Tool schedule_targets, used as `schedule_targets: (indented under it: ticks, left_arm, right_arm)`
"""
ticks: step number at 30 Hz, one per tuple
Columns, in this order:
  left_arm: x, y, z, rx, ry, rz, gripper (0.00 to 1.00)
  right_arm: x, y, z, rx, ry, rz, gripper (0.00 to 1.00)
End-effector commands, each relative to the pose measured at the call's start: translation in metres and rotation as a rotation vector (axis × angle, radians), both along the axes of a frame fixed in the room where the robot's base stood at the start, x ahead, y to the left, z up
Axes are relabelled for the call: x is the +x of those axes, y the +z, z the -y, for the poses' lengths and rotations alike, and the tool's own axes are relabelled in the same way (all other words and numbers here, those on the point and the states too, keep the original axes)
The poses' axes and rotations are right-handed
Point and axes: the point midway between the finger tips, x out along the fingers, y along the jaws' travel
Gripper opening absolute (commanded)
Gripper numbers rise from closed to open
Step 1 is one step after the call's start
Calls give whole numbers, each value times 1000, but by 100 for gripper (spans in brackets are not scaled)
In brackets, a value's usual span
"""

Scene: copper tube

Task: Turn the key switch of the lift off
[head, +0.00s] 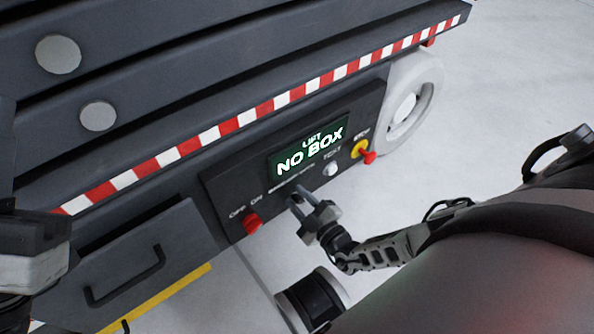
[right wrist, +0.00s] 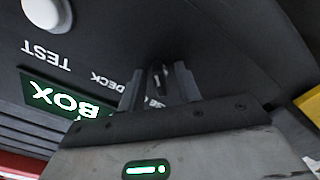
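The lift's dark control panel (head: 225,195) faces me and carries a red switch (head: 253,222) beneath the OFF and ON marks. My right gripper (head: 301,199) is close to the panel, right of the red switch and below the display. In the right wrist view its fingers (right wrist: 159,82) are apart, with a small dark part with a light edge (right wrist: 158,77) of the panel between them. I cannot tell whether they touch it. The red switch is not visible in that view. A part of my left gripper (head: 32,245) shows at the left edge, its fingertips unclear.
The green display (head: 308,147) reads LIFT NO BOX. A white TEST button (head: 330,169) and a red and yellow STOP button (head: 364,152) are to its right. A drawer handle (head: 125,277) is at lower left, and a white wheel (head: 411,100) is at the panel's right end.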

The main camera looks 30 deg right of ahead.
Motion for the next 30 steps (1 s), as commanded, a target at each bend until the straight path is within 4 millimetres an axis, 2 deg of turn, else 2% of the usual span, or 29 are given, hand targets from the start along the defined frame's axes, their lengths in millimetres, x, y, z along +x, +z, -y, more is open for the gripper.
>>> schedule_targets:
  ticks: [4, 5, 8, 9, 20, 30]
  left_arm:
    - [0, 0, 0, 0, 0, 1, 0]
    - [0, 0, 0, 0, 0, 1, 0]
    - [0, 0, 0, 0, 0, 1, 0]
    - [0, 0, 0, 0, 0, 1, 0]
    - [0, 0, 0, 0, 0, 1, 0]
    - [0, 0, 0, 0, 0, 0, 0]
  right_arm:
    - [0, 0, 0, 0, 0, 0, 34]
    - [0, 0, 0, 0, 0, 0, 31]
    - [0, 0, 0, 0, 0, 0, 3]
    - [0, 0, 0, 0, 0, 0, 0]
    - [0, 0, 0, -35, 0, 3, 0]
    - [0, 0, 0, -250, 0, 20, 0]
